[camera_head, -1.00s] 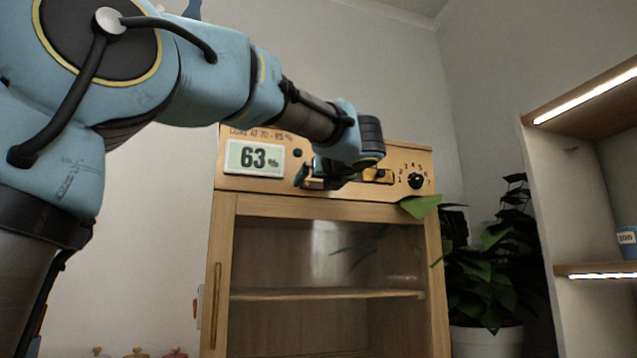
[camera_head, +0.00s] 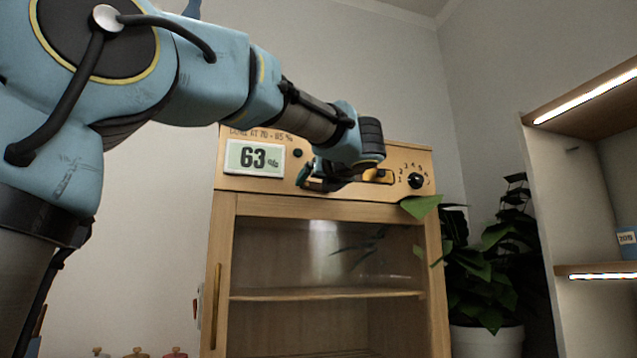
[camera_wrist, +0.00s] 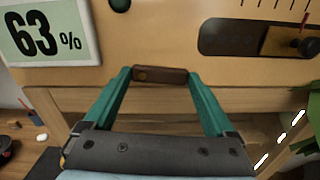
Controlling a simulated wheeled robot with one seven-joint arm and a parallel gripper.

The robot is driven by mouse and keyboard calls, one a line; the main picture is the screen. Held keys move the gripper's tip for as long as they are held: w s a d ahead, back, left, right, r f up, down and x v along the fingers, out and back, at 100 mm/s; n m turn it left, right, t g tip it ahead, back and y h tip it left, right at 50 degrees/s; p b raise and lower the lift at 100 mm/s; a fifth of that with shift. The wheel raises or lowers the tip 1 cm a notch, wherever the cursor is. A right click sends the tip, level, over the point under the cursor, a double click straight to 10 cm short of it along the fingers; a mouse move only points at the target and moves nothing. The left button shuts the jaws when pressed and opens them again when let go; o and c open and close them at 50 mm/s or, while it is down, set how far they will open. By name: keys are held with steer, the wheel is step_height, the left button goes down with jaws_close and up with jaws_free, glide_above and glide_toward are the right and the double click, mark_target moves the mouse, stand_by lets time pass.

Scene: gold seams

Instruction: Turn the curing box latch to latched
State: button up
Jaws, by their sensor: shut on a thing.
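The curing box (camera_head: 228,250) is a tall wooden cabinet with a glazed door, in the middle of the head view. In the wrist view, the latch (camera_wrist: 165,76) is a short brown bar with a round pivot near its left end. It lies nearly level across the lower edge of the front panel, above the door frame. My gripper (camera_wrist: 160,77) has its two teal fingers at either end of the bar and is shut on it. In the head view my gripper (camera_head: 318,181) is in front of the panel's lower edge, and my wrist largely hides the latch.
A display (camera_head: 255,158) reads 63 %. A black dial (camera_head: 416,181) and a slot with a yellow slider (camera_head: 375,176) are to the gripper's right. A leafy plant (camera_head: 490,260) and lit shelves (camera_head: 590,268) stand further right.

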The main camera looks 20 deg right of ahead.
mark_target(305, 196)
steer(key=m, duration=0.2)
steer(key=m+p, duration=0.1)
steer(key=m, duration=0.1)
steer(key=shift+a+f, duration=0.1)
steer(key=shift+f, duration=0.25)
steer(key=m, duration=0.1)
steer(key=m+p, duration=0.1)
steer(key=m, duration=0.1)
steer(key=m+p, duration=0.1)
steer(key=shift+a+f+m, duration=0.25)
steer(key=shift+f+m, duration=0.05)
steer(key=shift+m, duration=0.1)
steer(key=m+p, duration=0.2)
steer(key=m, duration=0.1)
steer(key=m+p, duration=0.1)
steer(key=m, duration=0.1)
steer(key=shift+a+f+p, duration=0.25)
steer(key=shift+a+p, duration=0.15)
steer(key=shift+w+a+f+m+p, duration=0.15)
steer(key=shift+m+p, duration=0.35)
steer(key=shift+m, duration=0.25)
steer(key=shift+s+a+m+p, duration=0.1)
steer(key=shift+m+p, duration=0.4)
steer(key=shift+m, duration=0.25)
steer(key=o, duration=1.1)
steer(key=shift+c, duration=0.2)
